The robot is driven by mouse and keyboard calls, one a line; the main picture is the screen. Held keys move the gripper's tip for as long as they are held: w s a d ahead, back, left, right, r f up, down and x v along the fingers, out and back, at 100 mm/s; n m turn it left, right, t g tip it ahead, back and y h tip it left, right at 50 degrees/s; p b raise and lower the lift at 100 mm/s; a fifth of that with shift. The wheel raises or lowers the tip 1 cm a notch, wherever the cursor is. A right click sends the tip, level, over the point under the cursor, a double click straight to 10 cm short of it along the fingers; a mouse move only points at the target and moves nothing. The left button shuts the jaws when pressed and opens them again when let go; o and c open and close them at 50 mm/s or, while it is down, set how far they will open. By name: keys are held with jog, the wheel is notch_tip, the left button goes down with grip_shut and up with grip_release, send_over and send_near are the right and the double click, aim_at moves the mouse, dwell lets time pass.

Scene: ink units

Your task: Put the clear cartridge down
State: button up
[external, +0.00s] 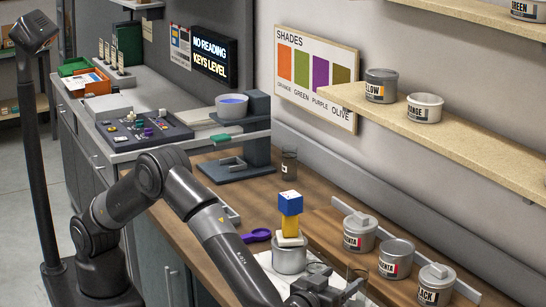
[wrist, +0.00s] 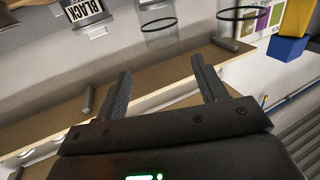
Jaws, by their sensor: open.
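My gripper (external: 340,289) is low at the front of the wooden counter. In the wrist view my gripper (wrist: 162,80) has its two fingers apart with nothing between them. Two clear, dark-rimmed cylinders show beyond the fingertips: one clear cylinder (wrist: 157,14) and another clear cylinder (wrist: 240,24). I cannot tell which is the clear cartridge. In the external view a clear cylinder (external: 357,273) stands close by my gripper, partly hidden by it. Another clear vessel (external: 289,165) stands farther back.
Labelled cans (external: 360,233) line the right side, including a black-labelled can (external: 436,284). A purple scoop (external: 257,235) lies left.

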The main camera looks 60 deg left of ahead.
jog(key=w+a+r+h, duration=0.4)
jog(key=w+a+r, duration=0.1)
jog(key=w+r, duration=0.5)
jog(key=w+a+r+m+g+h, duration=0.1)
jog(key=w+a+r+m+h, duration=0.2)
jog(key=a+r, duration=0.45)
jog(key=w+a+r+m+h, duration=0.15)
jog(key=a+r+h, duration=0.3)
jog(key=a, duration=0.55)
jog(key=s+a+f+m+g, duration=0.1)
jog(key=s+a+f+g, duration=0.15)
jog(key=s+a, duration=0.45)
jog(key=s+a+f+m+g, duration=0.1)
jog(key=s+a+f+g, duration=0.3)
jog(key=a, duration=0.6)
jog(key=s+a+f+n+g+y, duration=0.1)
jog(key=s+a+f, duration=0.3)
jog(key=s+a, duration=0.4)
jog(key=s+a+f+n+g+y, duration=0.1)
jog(key=s+a+f+g+y, duration=0.2)
jog(key=s+a, duration=0.5)
jog(key=s+f+y, duration=0.1)
jog(key=s, duration=0.2)
jog(key=shift+s, duration=0.35)
jog(key=shift+r, duration=0.1)
